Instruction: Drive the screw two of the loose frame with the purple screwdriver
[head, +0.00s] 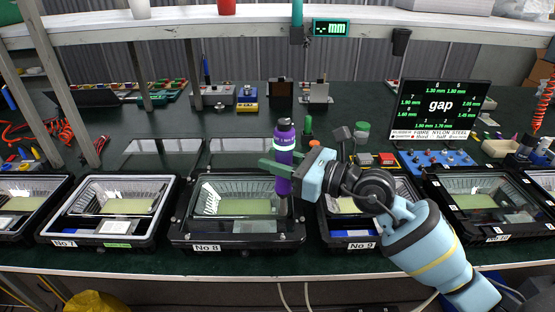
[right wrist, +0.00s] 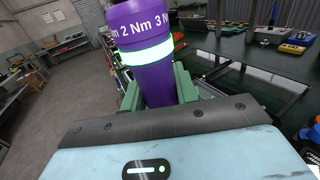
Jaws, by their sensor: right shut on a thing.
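The purple screwdriver (head: 284,142) stands upright in my right gripper (head: 283,170), whose green fingers are shut around its body. It also shows large in the right wrist view (right wrist: 150,65), between the green fingers (right wrist: 158,92), with a lit ring and torque marks. Its lower end is over the right side of the housing labelled No 8 (head: 208,247). I cannot tell whether its tip touches a screw. The black frame (head: 187,226) of No 8 has small fasteners around its rim. Which one is screw two I cannot tell. My left gripper is out of view.
Housing No 7 (head: 64,243) stands to the left and No 9 (head: 335,246), partly behind my right arm, to the right. A gap display (head: 440,105) stands at the back right. A shelf (head: 150,27) spans above the bench. Loose glass panes (head: 240,146) lie behind No 8.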

